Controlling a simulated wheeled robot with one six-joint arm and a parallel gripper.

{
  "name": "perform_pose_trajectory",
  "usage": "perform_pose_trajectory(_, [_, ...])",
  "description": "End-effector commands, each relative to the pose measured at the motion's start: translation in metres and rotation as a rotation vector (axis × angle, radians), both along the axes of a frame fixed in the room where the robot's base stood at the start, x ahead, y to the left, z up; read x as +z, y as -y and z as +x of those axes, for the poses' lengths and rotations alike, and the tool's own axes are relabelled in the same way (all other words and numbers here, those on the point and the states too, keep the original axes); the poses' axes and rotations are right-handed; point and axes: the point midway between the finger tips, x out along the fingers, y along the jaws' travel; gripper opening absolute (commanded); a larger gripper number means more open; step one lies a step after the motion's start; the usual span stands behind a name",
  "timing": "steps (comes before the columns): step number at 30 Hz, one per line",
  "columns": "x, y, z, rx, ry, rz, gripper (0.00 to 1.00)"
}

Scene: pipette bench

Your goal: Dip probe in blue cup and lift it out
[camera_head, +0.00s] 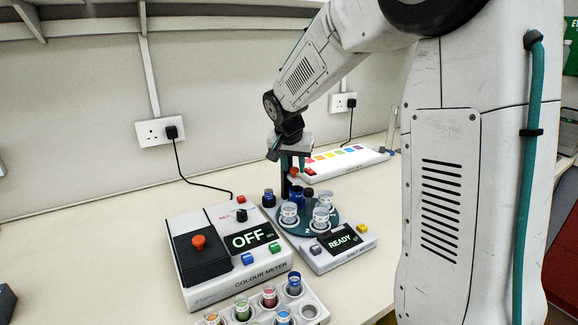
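A dark blue cup (297,194) stands at the back of the teal turntable (293,229) on the salt meter (331,257), whose screen reads READY. My gripper (293,163) points down above the back of the turntable, over the blue cup's area. A small red-orange piece (294,172) shows just below the fingers, beside a dark upright post (285,184). I cannot make out the probe clearly, nor whether the fingers hold it. The finger gap is too small to read.
Several clear cups, one being this cup (289,213), stand on the turntable. The colour meter (236,275), reading OFF, is at left. A white rack (257,310) of coloured vials is in front. A white strip with coloured squares (342,163) lies behind.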

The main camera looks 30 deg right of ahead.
Motion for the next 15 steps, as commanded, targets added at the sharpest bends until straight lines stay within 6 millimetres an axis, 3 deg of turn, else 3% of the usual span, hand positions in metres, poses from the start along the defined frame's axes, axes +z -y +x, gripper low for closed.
perform_pose_trajectory(7, [-0.0016,0.0011,0.0001,-0.001,0.000,0.000,0.33])
perform_pose_trajectory(8, [-0.0016,0.0011,0.0001,-0.001,0.000,0.000,0.30])
perform_pose_trajectory(11, [-0.0015,0.0009,0.0001,0.000,-0.001,-0.001,0.03])
perform_pose_trajectory(15, [-0.0004,0.0008,0.0002,0.000,0.000,0.000,0.00])
